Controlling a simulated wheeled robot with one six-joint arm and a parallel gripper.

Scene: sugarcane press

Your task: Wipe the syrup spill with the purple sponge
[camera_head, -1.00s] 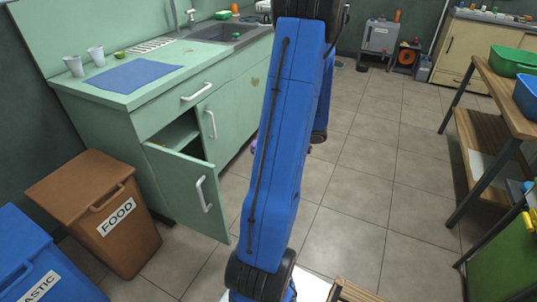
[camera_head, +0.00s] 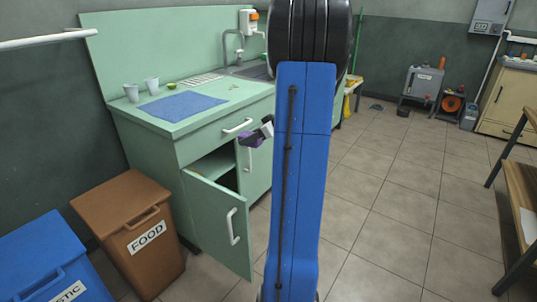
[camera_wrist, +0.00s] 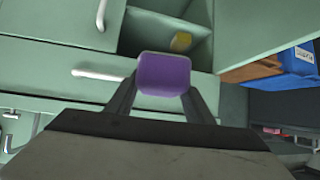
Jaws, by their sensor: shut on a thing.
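The purple sponge (camera_wrist: 164,75) is between the two fingers of my gripper (camera_wrist: 160,92) in the wrist view, and the fingers are shut on it. In the head view the sponge (camera_head: 249,139) shows just left of my blue arm, in front of the green counter's front. My gripper (camera_head: 258,136) is partly hidden behind the arm there. I cannot make out a syrup spill in either view. My arm hides part of the counter and floor.
An open cupboard door (camera_head: 218,222) juts out below. A brown food bin (camera_head: 128,232) and a blue bin (camera_head: 45,262) stand left.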

